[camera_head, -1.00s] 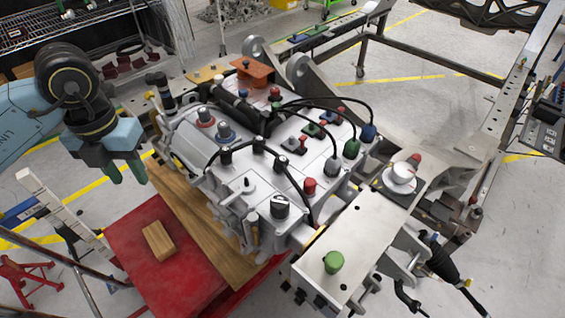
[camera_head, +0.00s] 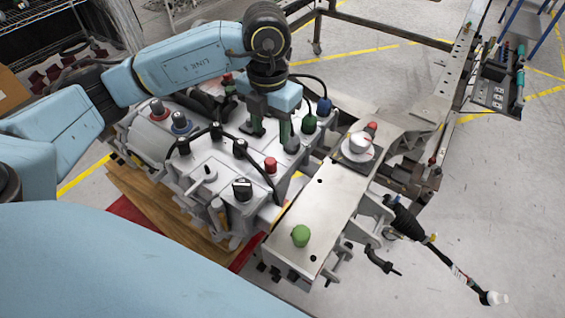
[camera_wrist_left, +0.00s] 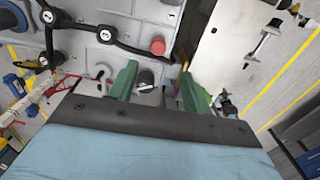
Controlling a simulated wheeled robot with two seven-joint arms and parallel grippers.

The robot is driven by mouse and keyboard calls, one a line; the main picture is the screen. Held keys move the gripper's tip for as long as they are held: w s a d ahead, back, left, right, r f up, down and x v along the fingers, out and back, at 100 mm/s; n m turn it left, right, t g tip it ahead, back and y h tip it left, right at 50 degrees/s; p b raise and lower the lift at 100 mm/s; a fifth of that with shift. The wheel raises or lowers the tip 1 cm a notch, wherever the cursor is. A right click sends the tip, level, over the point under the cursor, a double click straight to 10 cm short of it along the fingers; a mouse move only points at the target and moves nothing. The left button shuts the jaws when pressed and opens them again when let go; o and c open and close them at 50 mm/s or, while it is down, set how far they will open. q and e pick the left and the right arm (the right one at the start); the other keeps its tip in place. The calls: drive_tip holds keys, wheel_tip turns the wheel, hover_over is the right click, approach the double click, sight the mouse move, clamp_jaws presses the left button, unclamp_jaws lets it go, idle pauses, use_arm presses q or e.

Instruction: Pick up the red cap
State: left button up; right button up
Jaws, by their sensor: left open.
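A red cap (camera_head: 270,165) stands upright on the white-grey housing (camera_head: 222,165), close to its right edge. It also shows in the left wrist view as a round red top (camera_wrist_left: 158,45), just beyond the fingertips and between their lines. My left gripper (camera_head: 274,138) is open and empty, with green fingers pointing down over the housing. In the head view it is slightly above and behind this cap, and I see no contact. Other red caps stand beside the white knob (camera_head: 371,126) and on the housing's left part (camera_head: 157,107). My right gripper is not in view.
A black selector knob (camera_head: 242,188), black cables and several coloured plugs crowd the housing around the cap. A metal plate with a green knob (camera_head: 301,236) and a white knob (camera_head: 357,147) lies to the right. Open floor is farther right.

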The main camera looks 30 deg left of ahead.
use_arm(q)
hover_over(272, 159)
drive_tip(key=f, duration=0.6)
drive_tip(key=shift+s+d, duration=0.2)
drive_tip(key=f, duration=0.5)
drive_tip(key=shift+w+a, duration=0.15)
drive_tip(key=shift+a, duration=0.05)
clamp_jaws()
